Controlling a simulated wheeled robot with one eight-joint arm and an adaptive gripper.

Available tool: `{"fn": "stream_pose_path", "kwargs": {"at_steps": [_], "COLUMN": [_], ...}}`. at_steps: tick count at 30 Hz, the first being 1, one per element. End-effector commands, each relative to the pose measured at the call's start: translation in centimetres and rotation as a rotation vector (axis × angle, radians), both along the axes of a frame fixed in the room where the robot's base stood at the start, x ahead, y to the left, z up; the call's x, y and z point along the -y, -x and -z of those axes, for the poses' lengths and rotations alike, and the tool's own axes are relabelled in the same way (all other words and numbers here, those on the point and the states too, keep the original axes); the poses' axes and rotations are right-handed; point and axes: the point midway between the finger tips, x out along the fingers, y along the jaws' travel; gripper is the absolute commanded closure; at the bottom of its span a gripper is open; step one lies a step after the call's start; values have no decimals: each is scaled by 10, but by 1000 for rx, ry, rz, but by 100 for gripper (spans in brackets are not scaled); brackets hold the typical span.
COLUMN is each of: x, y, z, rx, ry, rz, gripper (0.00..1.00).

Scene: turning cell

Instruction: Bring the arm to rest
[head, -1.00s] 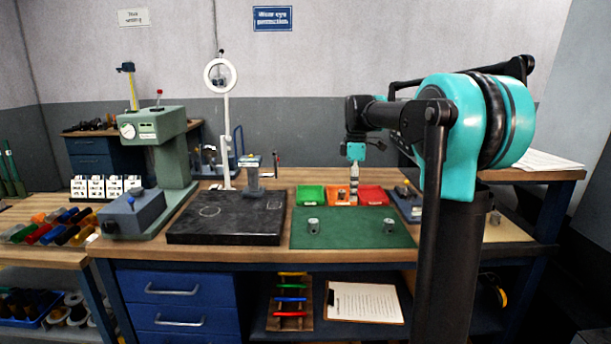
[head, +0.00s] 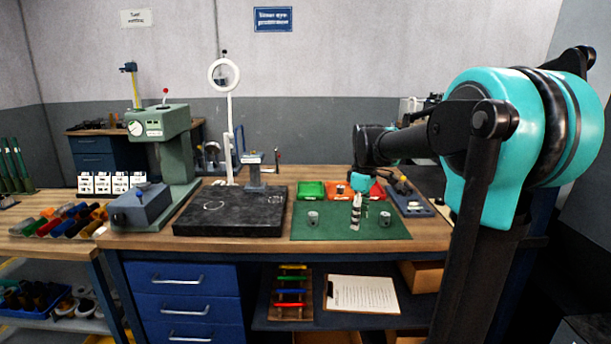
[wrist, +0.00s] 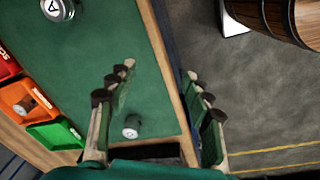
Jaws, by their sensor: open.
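My gripper (head: 359,222) is open and empty in the head view, above the green mat (head: 330,232), fingers hanging down. In the wrist view my gripper (wrist: 160,70) shows its two fingers wide apart, with the mat's edge and the floor beyond them. One small metal cylinder (head: 313,219) stands on the mat to the gripper's left and another (head: 385,219) to its right. In the wrist view one cylinder with an "A" on top (wrist: 57,10) is at upper left; another (wrist: 131,127) is near the left finger. Neither is between the fingertips.
Behind the mat are a green bin (head: 311,190), an orange bin (head: 340,197) holding a small part, and a red bin (head: 377,190). A blue tray (head: 412,203) lies right of the mat. A black plate (head: 230,222) and a green press (head: 175,150) stand left.

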Motion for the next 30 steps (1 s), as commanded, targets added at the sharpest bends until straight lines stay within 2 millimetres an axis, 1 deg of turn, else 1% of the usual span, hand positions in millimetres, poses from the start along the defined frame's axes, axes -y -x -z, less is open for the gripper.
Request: {"fn": "stream_pose_path", "kwargs": {"at_steps": [1, 5, 8, 9, 11, 12, 15, 18, 20, 30], "x": [2, 8, 14, 17, 19, 21, 24, 26, 26, 26], "y": [12, 47, 88, 107, 133, 151, 187, 212, 219, 219], "z": [11, 44, 81, 96, 119, 133, 162, 181, 186, 186], "rx": [13, 58, 106, 126, 155, 172, 207, 229, 235, 235], "ry": [-5, -30, -66, -84, -113, -132, -178, -213, -222, -222], "rz": [49, 226, 413, 495, 613, 685, 838, 944, 973, 973], "gripper": [50, 50, 50, 50, 50, 50, 50, 50, 50, 50]}}
